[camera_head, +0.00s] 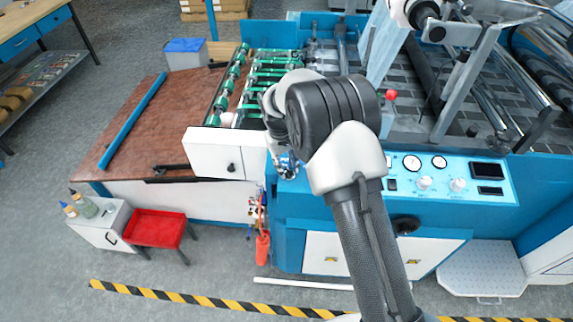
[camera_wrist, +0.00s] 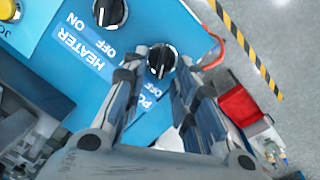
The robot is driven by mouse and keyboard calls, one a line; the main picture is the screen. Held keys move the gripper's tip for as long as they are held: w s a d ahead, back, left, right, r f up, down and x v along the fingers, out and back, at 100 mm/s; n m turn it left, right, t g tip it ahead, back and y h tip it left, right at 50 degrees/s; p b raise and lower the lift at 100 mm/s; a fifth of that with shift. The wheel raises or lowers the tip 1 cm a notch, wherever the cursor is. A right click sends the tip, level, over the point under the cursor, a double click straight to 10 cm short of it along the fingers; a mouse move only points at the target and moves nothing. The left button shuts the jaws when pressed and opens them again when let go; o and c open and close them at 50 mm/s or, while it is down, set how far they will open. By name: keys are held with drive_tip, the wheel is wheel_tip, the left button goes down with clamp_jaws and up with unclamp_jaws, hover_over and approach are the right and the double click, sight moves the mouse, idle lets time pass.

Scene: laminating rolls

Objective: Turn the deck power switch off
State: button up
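The deck power switch appears to be a round black knob (camera_wrist: 161,60) on the blue panel in the wrist view. The label beside it is partly covered; "PO" and "OFF" show. A pale pointer line crosses the knob, but I cannot tell its exact setting. My gripper (camera_wrist: 163,64) has its two fingers apart, one on each side of the knob near the tips; contact is not clear. In the head view my gripper (camera_head: 286,166) is at the left end of the blue console, partly behind my arm, and the knob is hidden.
A second black knob (camera_wrist: 110,12) labelled HEATER lies close to the power knob, and a yellow button (camera_wrist: 8,10) is beyond it. The control panel (camera_head: 450,178) with gauges is right of my arm.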

wheel_tip(320, 180, up, 12)
drive_tip(key=a, duration=0.1)
drive_tip(key=shift+s, duration=0.3)
idle(0.3)
drive_tip(key=shift+a, duration=0.1)
drive_tip(key=s+d+r+m+t+b, duration=0.1)
drive_tip(key=s+d+r+m+t, duration=0.15)
drive_tip(key=s+d+r, duration=1)
drive_tip(key=s+d+m, duration=0.1)
drive_tip(key=s+d, duration=0.2)
drive_tip(key=s, duration=0.8)
drive_tip(key=s+d+m+t+y+b, duration=0.1)
drive_tip(key=s+d+m, duration=0.1)
drive_tip(key=s, duration=0.9)
drive_tip(key=shift+s+d+f, duration=0.15)
drive_tip(key=shift+d, duration=0.4)
drive_tip(key=shift+t, duration=0.25)
